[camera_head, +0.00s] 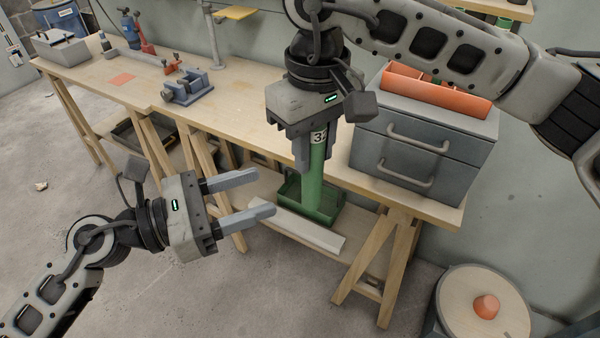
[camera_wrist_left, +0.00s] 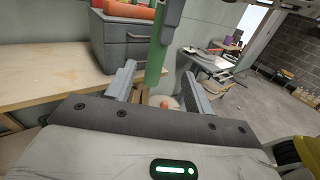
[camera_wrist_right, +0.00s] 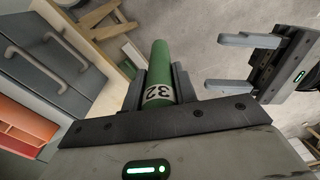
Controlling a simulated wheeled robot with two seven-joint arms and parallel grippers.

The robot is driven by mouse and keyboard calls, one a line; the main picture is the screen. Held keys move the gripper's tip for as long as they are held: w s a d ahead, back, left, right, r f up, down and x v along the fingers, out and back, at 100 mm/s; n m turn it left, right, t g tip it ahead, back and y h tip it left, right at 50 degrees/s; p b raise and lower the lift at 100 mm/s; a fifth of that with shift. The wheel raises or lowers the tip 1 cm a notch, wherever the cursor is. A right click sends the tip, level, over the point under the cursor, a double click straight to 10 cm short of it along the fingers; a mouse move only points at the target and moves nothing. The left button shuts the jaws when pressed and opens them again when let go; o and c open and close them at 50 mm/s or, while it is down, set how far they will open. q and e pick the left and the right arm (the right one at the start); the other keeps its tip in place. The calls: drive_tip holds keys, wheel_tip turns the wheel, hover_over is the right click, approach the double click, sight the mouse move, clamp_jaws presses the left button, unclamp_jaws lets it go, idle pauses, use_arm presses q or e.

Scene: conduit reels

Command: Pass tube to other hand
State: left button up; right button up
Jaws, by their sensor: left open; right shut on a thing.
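A green tube (camera_head: 317,165) with a white label reading 32 hangs upright below my right gripper (camera_head: 312,150). The right gripper is shut on it near the label, and the label also shows between the fingers in the right wrist view (camera_wrist_right: 160,92). My left gripper (camera_head: 268,194) is open and empty, to the left of the tube's lower part, with its fingers pointing towards it. In the left wrist view the tube (camera_wrist_left: 155,62) shows upright beyond and between the open fingers (camera_wrist_left: 160,85). The left gripper also shows at the right wrist view's right side (camera_wrist_right: 222,64).
A workbench (camera_head: 250,118) runs behind, with a vise (camera_head: 187,88) and a grey drawer cabinet (camera_head: 420,148) holding an orange tray (camera_head: 436,90). A green bin (camera_head: 318,214) and a pale channel (camera_head: 297,230) sit low, behind the tube. A round-topped reel (camera_head: 478,308) stands front right.

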sight(304, 177)
use_arm(q)
drive_tip(key=x, duration=1)
drive_tip(key=shift+w+d+r, duration=0.1)
drive_tip(key=shift+d, duration=0.15)
drive_tip(key=c, duration=1)
drive_tip(key=shift+c, duration=0.2)
use_arm(e)
drive_tip(key=o, duration=1)
drive_tip(key=shift+o, duration=0.2)
drive_tip(key=shift+r, duration=0.1)
